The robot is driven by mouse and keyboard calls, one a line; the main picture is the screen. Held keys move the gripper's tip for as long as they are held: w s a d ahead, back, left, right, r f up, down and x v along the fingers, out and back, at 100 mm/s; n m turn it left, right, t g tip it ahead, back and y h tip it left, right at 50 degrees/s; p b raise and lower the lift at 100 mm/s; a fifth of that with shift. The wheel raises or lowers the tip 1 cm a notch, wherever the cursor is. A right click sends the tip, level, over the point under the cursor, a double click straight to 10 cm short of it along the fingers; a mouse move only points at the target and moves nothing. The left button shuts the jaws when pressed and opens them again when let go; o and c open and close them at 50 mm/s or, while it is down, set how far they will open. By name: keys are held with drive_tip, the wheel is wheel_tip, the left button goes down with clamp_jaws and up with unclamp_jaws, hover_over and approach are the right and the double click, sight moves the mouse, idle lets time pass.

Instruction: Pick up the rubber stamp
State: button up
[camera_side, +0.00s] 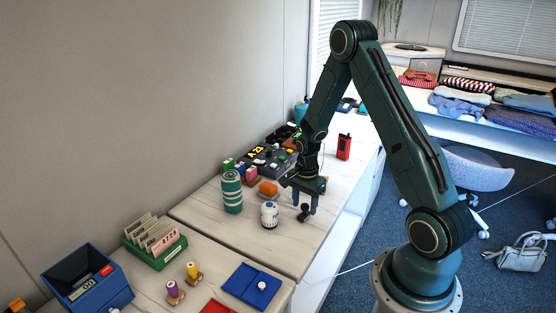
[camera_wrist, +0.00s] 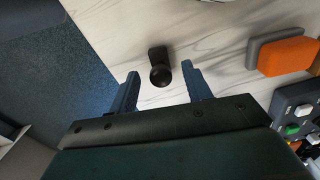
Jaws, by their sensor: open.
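The rubber stamp (camera_wrist: 159,73) looks black, with a round knob on top and a small base. It stands on the pale marbled table and also shows in the side view (camera_side: 304,213). My gripper (camera_side: 305,204) points down over it with its blue-grey fingers apart. In the wrist view, the gripper (camera_wrist: 160,82) has one finger to each side of the stamp, with gaps between. The knob is around the line between the fingertips. I cannot tell how high the fingertips are above the table.
The orange block lies at the right in the wrist view (camera_wrist: 284,56). A dark button panel (camera_side: 270,158) and a red device (camera_side: 344,147) are farther back.

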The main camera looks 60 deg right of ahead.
sight(305, 205)
drive_tip(key=shift+f, duration=1.7)
drive_tip(key=c, duration=1.1)
